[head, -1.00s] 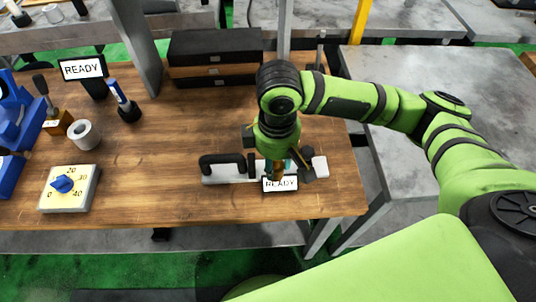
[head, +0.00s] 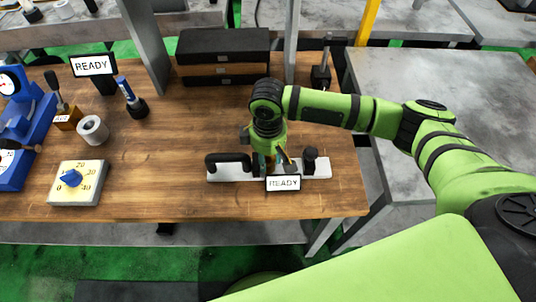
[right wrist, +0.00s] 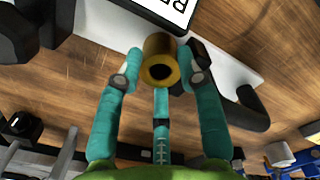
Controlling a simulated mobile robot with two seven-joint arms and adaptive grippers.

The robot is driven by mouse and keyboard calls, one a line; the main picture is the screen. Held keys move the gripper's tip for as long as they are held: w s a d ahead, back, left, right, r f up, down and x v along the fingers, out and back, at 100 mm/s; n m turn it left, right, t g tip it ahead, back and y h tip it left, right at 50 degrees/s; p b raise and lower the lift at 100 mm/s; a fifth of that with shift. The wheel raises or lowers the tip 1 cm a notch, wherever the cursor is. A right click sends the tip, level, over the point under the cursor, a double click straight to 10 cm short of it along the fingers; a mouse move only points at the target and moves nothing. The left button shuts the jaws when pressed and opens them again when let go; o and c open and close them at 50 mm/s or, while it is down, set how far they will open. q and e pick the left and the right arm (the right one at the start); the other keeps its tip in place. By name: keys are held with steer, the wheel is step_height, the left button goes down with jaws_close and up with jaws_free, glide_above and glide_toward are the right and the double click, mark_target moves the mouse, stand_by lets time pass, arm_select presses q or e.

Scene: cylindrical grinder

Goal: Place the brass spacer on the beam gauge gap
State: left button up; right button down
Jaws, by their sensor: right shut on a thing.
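The brass spacer (right wrist: 160,62) is a short hollow cylinder. My right gripper (right wrist: 160,66) is shut on it with teal fingers at its sides. In the head view my right gripper (head: 270,160) is over the middle of the beam gauge, just behind its READY display (head: 283,183), and largely hides the spacer. The beam gauge (head: 230,174) is a pale bar with a black arched handle (head: 228,160) at left and a black post (head: 310,158) at right. The gap is hard to make out, and I cannot tell whether the spacer touches the gauge. My left gripper is out of view.
At left are a dial box (head: 78,183), a grey ring (head: 93,130), a blue-handled tool (head: 128,95) and a second READY screen (head: 93,65). Black cases (head: 223,57) stand behind. The wood tabletop (head: 170,170) is clear between the dial box and the gauge.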

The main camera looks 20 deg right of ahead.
steer(key=c, duration=0.8)
jaws_free()
steer(key=shift+f, duration=0.15)
step_height(320, 180, up, 12)
steer(key=b, duration=0.1)
steer(key=shift+r+b, duration=0.2)
steer(key=shift+b, duration=0.2)
